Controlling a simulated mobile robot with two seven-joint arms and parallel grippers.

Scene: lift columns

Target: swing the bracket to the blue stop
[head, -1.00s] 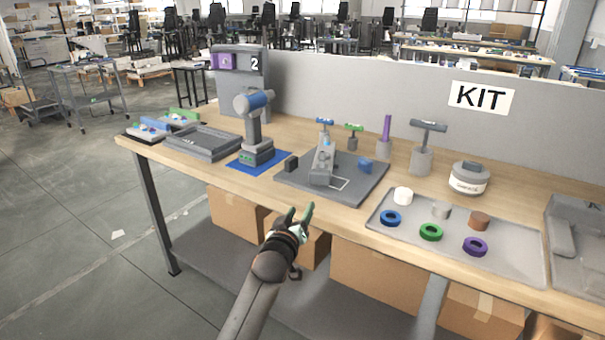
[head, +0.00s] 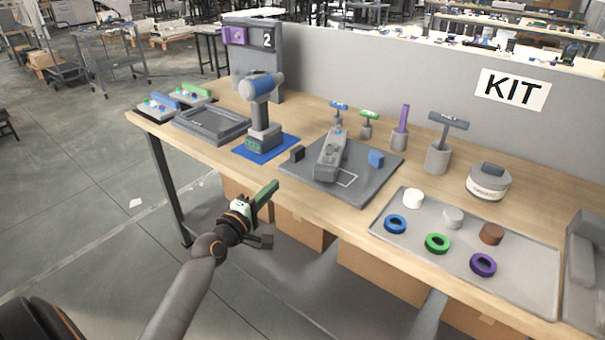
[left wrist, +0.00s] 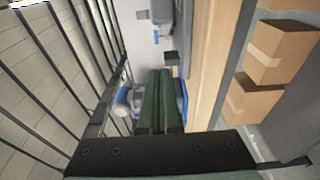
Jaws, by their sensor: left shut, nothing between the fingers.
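The bracket (head: 331,153) is a grey block-like arm on a dark grey baseplate (head: 366,190) on the workbench. It lies between a black stop (head: 297,153) on its left and the blue stop (head: 376,158) on its right, apart from the blue one. My left gripper (head: 272,192) is in front of the bench edge, left of and nearer than the baseplate. Its green fingers are shut and empty, touching nothing. The shut fingers also fill the middle of the left wrist view (left wrist: 160,100). My right gripper is not in view.
A blue and grey drill (head: 262,100) stands on a blue mat (head: 281,148) left of the baseplate. T-handled tools stand behind it. A grey tray (head: 405,241) with coloured rings lies to the right. The bench's front edge is between my gripper and the baseplate.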

